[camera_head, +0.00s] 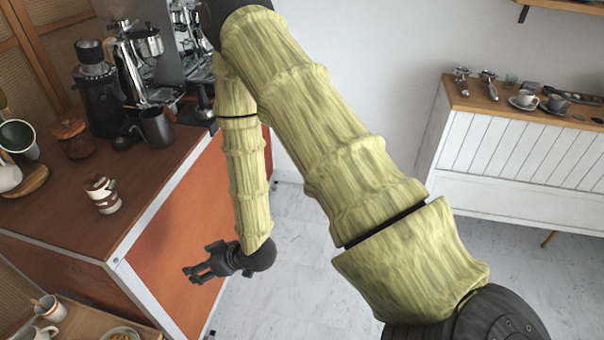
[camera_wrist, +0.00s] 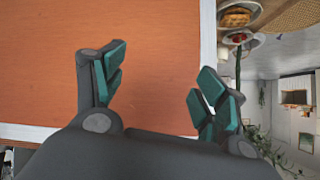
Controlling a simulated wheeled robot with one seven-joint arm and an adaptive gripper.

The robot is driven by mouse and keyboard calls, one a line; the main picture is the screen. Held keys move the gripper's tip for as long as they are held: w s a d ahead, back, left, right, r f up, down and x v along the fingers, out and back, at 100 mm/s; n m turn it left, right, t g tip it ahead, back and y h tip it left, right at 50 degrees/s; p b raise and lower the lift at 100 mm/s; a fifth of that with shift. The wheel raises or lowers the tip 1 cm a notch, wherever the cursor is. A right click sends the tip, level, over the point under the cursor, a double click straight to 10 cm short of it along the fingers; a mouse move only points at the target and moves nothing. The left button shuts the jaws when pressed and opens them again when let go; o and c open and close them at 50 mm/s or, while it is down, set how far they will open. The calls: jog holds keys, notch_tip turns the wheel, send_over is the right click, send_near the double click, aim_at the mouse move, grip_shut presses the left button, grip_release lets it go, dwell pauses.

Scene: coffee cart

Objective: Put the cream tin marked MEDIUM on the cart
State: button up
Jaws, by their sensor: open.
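I cannot make out a cream tin or the word MEDIUM in either view. My gripper (camera_head: 197,274) hangs low in front of the orange panel of the wooden-topped counter (camera_head: 62,218), below the level of its top. In the wrist view my gripper (camera_wrist: 160,88) has its fingers spread apart with nothing between them, facing the orange panel (camera_wrist: 150,45). A white panelled unit with a wooden top (camera_head: 500,150) stands at the right; I cannot tell which unit is the cart.
The counter holds stacked brown-and-white cups (camera_head: 103,194), a wooden-lidded jar (camera_head: 73,138), a dark pitcher (camera_head: 157,129) and a grinder (camera_head: 98,90). A lower table with mugs (camera_head: 48,307) is at bottom left. Pale floor (camera_head: 290,235) is clear between the units.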

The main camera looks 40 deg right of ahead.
jog(key=s+d+f+m+g+h, duration=0.1)
jog(key=s+d+f+g+h, duration=0.1)
jog(key=s, duration=0.8)
jog(key=s+d+f+m+g+h, duration=0.1)
jog(key=s+d+f+g+h, duration=0.1)
jog(key=s+d+f+g, duration=0.2)
jog(key=s+d+f+m+g+h, duration=0.1)
jog(key=s+f, duration=0.7)
jog(key=s, duration=0.9)
jog(key=shift+d+f+m+g+h, duration=0.15)
jog(key=shift+d+m+g+h, duration=0.35)
jog(key=shift+d+g, duration=0.6)
jog(key=shift+d, duration=0.15)
